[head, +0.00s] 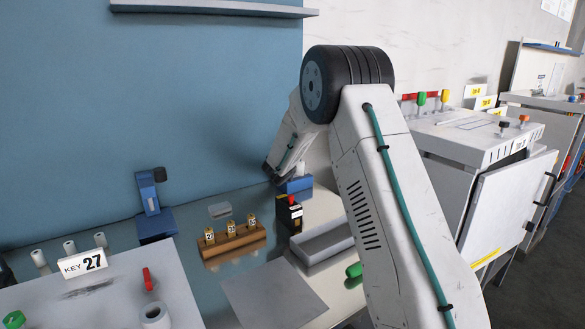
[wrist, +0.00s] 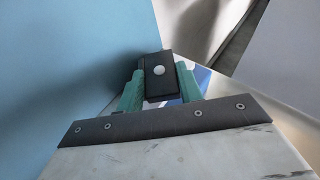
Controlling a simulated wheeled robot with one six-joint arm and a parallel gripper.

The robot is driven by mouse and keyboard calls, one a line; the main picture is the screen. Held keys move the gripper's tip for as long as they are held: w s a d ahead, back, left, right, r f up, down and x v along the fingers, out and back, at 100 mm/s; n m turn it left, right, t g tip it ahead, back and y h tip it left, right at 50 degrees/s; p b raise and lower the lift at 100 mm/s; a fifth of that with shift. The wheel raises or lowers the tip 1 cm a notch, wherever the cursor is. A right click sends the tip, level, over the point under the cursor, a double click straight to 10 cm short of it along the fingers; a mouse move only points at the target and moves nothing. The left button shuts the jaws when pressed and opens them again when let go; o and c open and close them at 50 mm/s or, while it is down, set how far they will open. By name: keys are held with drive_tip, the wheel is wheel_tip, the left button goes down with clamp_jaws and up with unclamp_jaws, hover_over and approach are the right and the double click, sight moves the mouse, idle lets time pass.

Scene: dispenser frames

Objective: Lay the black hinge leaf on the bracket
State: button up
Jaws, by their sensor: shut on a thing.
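My gripper (wrist: 160,76) is shut on the black hinge leaf (wrist: 157,84), a dark block with a pale round spot, held between two teal fingers in the wrist view. Part of a blue thing (wrist: 203,76), possibly the bracket, shows behind the right finger. In the head view a low blue block (head: 297,185) stands at the back of the bench, just below the end of my arm. My fingers and the leaf cannot be made out there. I cannot tell whether the leaf touches the blue thing.
A black box with a red top (head: 290,214) stands in front of the blue block. A wooden rack (head: 234,245) with several tagged pieces, a grey tray (head: 322,243) and a blue stand (head: 155,222) are nearby. A blue wall (head: 200,110) rises close behind the bench.

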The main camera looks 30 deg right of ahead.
drive_tip(key=shift+f, duration=0.35)
drive_tip(key=o, duration=1.1)
drive_tip(key=shift+a, duration=0.1)
drive_tip(key=s+a+r+m+g, duration=0.2)
drive_tip(key=s+r+m, duration=0.3)
drive_tip(key=s, duration=0.5)
drive_tip(key=s+a+r+m+g, duration=0.2)
drive_tip(key=s+r+m, duration=0.3)
drive_tip(key=s, duration=0.5)
drive_tip(key=s+a+r+m+g, duration=0.2)
drive_tip(key=s+r+m, duration=0.4)
drive_tip(key=s, duration=0.4)
drive_tip(key=s+a+f+m+g+y, duration=0.1)
drive_tip(key=s+a+m+y, duration=0.2)
drive_tip(key=s+a, duration=0.2)
drive_tip(key=s+a+f+m+y, duration=0.2)
drive_tip(key=s+a+m, duration=0.2)
drive_tip(key=s, duration=0.8)
drive_tip(key=s+a+f+m+g+y, duration=0.1)
drive_tip(key=s+a+m+y, duration=0.2)
drive_tip(key=s+a, duration=0.5)
drive_tip(key=shift+s+f+m+g+y, duration=0.2)
drive_tip(key=shift+s+m+g+y, duration=0.15)
drive_tip(key=shift+m, duration=0.25)
